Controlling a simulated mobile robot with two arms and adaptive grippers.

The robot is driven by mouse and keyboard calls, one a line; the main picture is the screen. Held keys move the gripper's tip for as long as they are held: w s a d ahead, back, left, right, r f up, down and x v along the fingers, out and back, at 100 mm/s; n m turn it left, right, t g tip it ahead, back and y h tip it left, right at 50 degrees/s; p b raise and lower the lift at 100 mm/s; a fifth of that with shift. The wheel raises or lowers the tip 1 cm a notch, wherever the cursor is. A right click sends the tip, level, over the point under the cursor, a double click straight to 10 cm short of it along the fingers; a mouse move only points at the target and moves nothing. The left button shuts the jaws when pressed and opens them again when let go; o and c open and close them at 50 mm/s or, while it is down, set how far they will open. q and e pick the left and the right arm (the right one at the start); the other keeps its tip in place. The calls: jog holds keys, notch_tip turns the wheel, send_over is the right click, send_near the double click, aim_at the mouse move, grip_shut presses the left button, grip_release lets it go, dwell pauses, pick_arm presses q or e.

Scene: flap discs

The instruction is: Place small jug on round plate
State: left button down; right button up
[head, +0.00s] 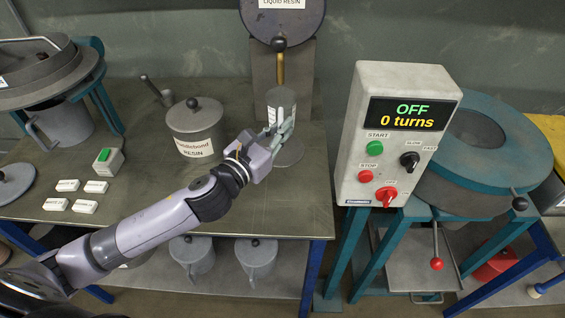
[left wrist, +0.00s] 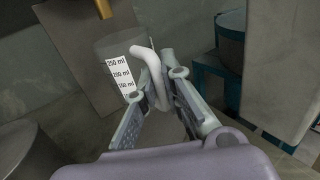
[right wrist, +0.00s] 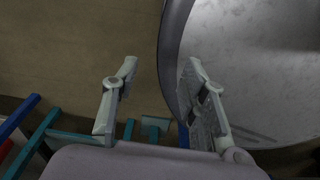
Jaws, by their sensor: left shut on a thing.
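The small jug (head: 276,100) is a grey translucent cup with a measuring label, upright under the brass spout of the liquid resin tank. My left gripper (head: 280,130) is shut on its handle; in the left wrist view the pale curved handle (left wrist: 150,65) lies between the fingers (left wrist: 165,88), beside the jug body (left wrist: 118,62). The round plate (head: 292,155) is a grey disc at the foot of the tank stand, partly behind my gripper. I cannot tell whether the jug's base touches it. My right gripper (right wrist: 158,85) is open and empty, beside a large curved metal surface.
The liquid resin tank (head: 283,18) hangs above the jug. A lidded resin pot (head: 195,128) stands to the left on the table. A control box (head: 398,135) reading OFF and 0 turns stands to the right. Small white blocks (head: 84,206) lie at the left; the table's front right is clear.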

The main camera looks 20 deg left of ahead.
pick_arm(q)
jog(key=shift+w+a+r, duration=0.3)
jog(key=shift+w+r, duration=0.1)
jog(key=shift+w, duration=0.2)
jog(key=shift+w+a+r+h, duration=0.15)
jog(key=shift+w+h, duration=0.05)
jog(key=shift+h, duration=0.1)
notch_tip(320, 180, down, 5)
jog(key=shift+w+f+b, duration=0.15)
jog(key=shift+b, duration=0.6)
jog(key=shift+f+b, duration=0.45)
jog(key=shift+f, duration=1.75)
pick_arm(e)
jog(key=shift+s+a+f, duration=0.1)
jog(key=shift+f, duration=1.2)
pick_arm(q)
jog(key=shift+f, duration=0.15)
jog(key=c, duration=1.7)
grip_release()
pick_arm(e)
jog(key=shift+a+f, duration=0.1)
jog(key=shift+a, duration=0.05)
